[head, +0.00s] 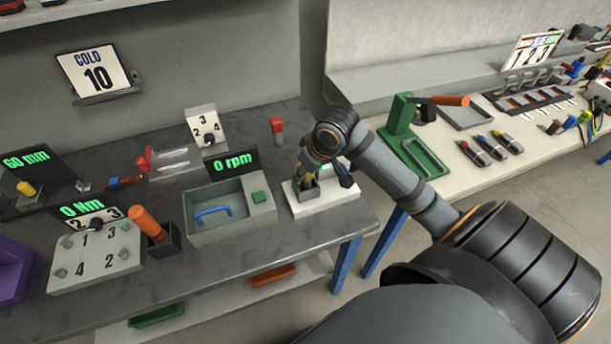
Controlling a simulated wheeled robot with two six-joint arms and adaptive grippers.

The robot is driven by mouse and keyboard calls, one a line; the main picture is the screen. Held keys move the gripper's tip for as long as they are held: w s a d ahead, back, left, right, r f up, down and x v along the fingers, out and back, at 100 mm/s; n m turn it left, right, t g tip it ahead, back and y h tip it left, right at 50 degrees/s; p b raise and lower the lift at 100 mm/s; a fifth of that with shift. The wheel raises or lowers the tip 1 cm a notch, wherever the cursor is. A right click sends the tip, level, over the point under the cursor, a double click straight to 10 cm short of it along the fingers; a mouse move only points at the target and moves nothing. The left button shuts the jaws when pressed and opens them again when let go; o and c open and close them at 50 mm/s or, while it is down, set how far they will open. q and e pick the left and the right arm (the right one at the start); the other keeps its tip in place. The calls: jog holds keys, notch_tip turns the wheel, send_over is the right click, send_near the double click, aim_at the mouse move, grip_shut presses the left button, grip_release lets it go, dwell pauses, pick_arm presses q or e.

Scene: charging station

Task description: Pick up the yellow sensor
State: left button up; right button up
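My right gripper (326,172) points down over a white block (318,206) at the right end of the grey bench. A small yellow part (309,158) shows at the gripper's left side, partly hidden by it. It may be the yellow sensor, but it is too small to be sure. A small grey holder (306,190) stands on the white block just below it. Whether the fingers touch or hold the yellow part cannot be made out. Another yellow piece (27,188) sits at the far left by the 60 mm display. My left gripper is not in view.
A grey bin with a blue handle (214,213) and the 0 rpm display (231,160) stand left of the white block. A red-topped piece (277,126) stands behind. A green stand (402,128) is on the right bench. An orange-handled tool (149,223) stands upright farther left.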

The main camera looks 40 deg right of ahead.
grip_shut()
jog(key=shift+r, duration=0.55)
jog(key=s+d+r+p, duration=0.1)
jog(key=s+r+p, duration=1.1)
jog(key=p, duration=1.4)
jog(key=shift+s+d+p, duration=0.15)
jog(key=shift+s+p, duration=0.25)
jog(key=shift+s, duration=0.55)
